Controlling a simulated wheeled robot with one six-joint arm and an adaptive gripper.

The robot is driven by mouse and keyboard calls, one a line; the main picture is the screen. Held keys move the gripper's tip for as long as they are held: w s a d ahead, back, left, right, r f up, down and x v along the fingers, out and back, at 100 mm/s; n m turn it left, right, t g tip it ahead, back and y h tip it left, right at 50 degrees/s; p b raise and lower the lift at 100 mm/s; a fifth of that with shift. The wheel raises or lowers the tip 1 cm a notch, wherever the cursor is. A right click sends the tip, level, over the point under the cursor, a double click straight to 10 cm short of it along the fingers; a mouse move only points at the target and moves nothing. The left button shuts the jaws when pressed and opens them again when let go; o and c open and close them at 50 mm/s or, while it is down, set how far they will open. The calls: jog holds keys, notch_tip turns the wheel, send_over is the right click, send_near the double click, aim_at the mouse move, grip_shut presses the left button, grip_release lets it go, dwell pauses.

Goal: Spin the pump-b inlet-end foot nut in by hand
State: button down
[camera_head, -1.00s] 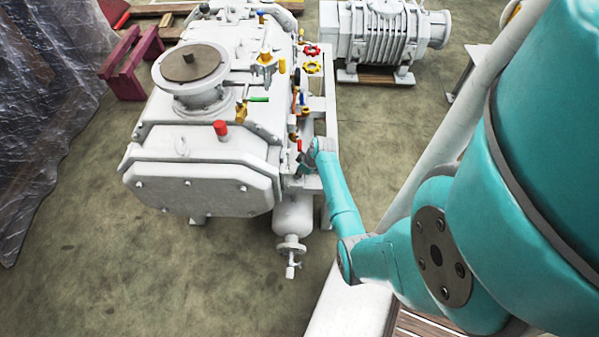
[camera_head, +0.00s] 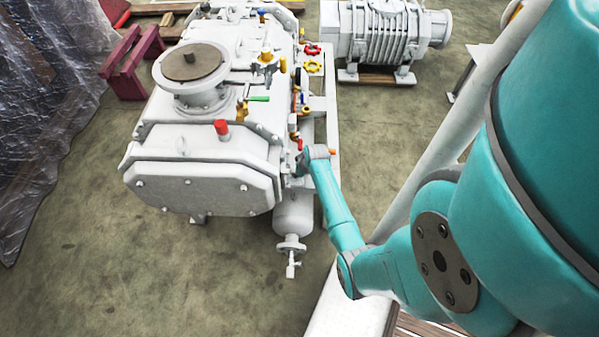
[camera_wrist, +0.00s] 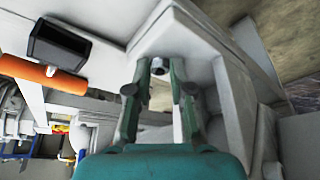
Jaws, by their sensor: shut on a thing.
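The large white pump (camera_head: 205,180) stands on the left of the head view. My gripper (camera_wrist: 160,76) points at a white foot bracket in the wrist view, its two green fingers reaching into a recess. A small dark-and-silver nut (camera_wrist: 160,64) sits between the fingertips, and the fingers are shut on it. In the head view my gripper (camera_head: 301,166) is small and partly hidden, low against the pump's right side. The nut cannot be made out there. The thread beneath the nut is hidden.
An orange cylinder (camera_wrist: 42,75) and a black box-shaped part (camera_wrist: 58,47) lie left of the fingers in the wrist view. A valve (camera_head: 291,252) hangs below the pump's front. A second white ribbed machine (camera_head: 380,35) stands behind. Open floor (camera_head: 150,280) lies in front.

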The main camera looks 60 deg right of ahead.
jog(key=shift+m, duration=0.6)
jog(key=c, duration=1)
grip_release()
jog(key=v, duration=1.2)
jog(key=shift+w+a, duration=0.15)
jog(key=shift+a, duration=0.1)
